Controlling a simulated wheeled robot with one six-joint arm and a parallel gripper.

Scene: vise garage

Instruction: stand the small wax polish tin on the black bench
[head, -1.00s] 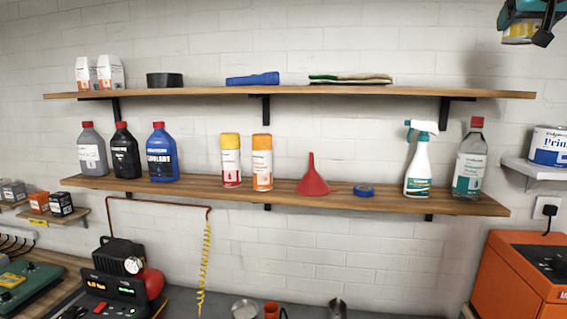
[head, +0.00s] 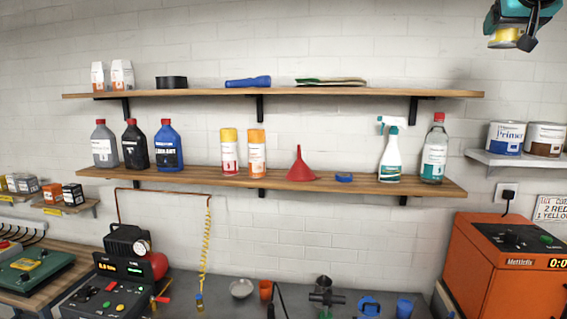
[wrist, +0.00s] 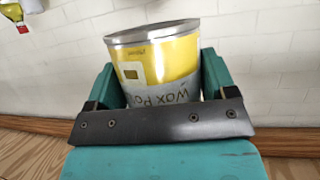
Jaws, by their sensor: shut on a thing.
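The wax polish tin (wrist: 160,65) has a yellow band, a grey lower band with "Wax Po" lettering and a metal lid. My gripper (wrist: 158,90) is shut on it, with one teal finger on each side. In the head view the tin (head: 505,38) shows as a yellow piece under my gripper (head: 515,25) at the top right, high above the bench and in front of the wall. The dark bench (head: 225,306) runs along the bottom of the head view, and its front part is out of frame.
An orange machine (head: 510,265) stands at the right. Two wooden shelves (head: 270,180) with bottles and cans span the wall.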

